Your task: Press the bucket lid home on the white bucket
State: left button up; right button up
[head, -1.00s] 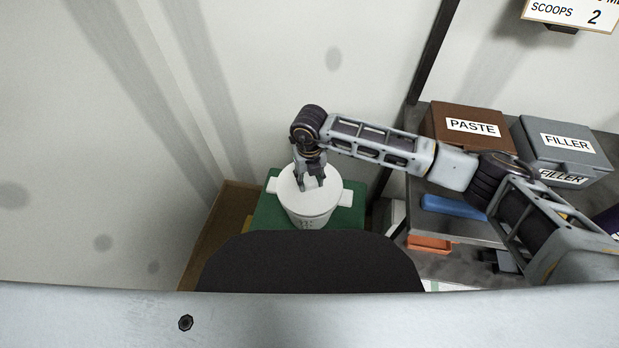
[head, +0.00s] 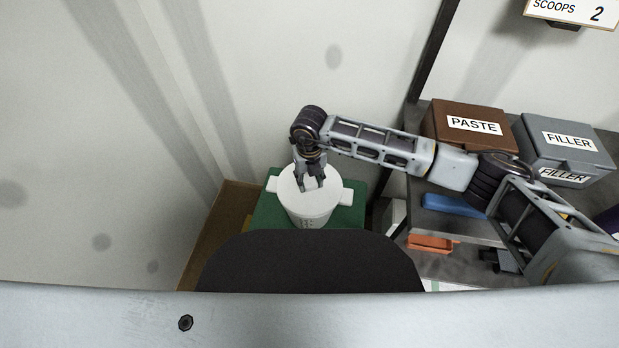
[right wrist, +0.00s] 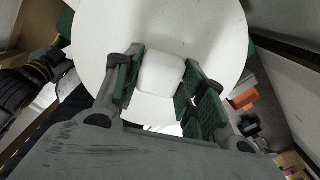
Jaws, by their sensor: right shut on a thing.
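The white bucket (head: 312,219) stands upright on a green surface (head: 268,214), with a handle tab on each side. The white bucket lid (head: 291,184) lies over its top; I cannot tell whether it is fully seated. In the right wrist view the lid (right wrist: 205,30) is a large white disc with a block-shaped knob (right wrist: 160,74) on it. My right gripper (head: 311,186) points down onto the lid, and its green-padded fingers (right wrist: 158,88) are shut on the knob.
A brown PASTE box (head: 463,145) and a grey FILLER box (head: 563,165) stand on the shelf at right. A blue item (head: 447,205) lies before them, with an orange item (head: 430,243) lower down. The wall is close behind the bucket.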

jog(key=shift+f+b, duration=0.5)
jog(key=shift+f, duration=0.25)
jog(key=o, duration=1.1)
jog(key=shift+r, duration=0.2)
jog(key=shift+r, duration=5.85)
notch_tip(320, 180, up, 21)
jog(key=p, duration=2.1)
send_over(310, 180)
jog(key=shift+r+p, duration=0.55)
jog(key=shift+p, duration=0.05)
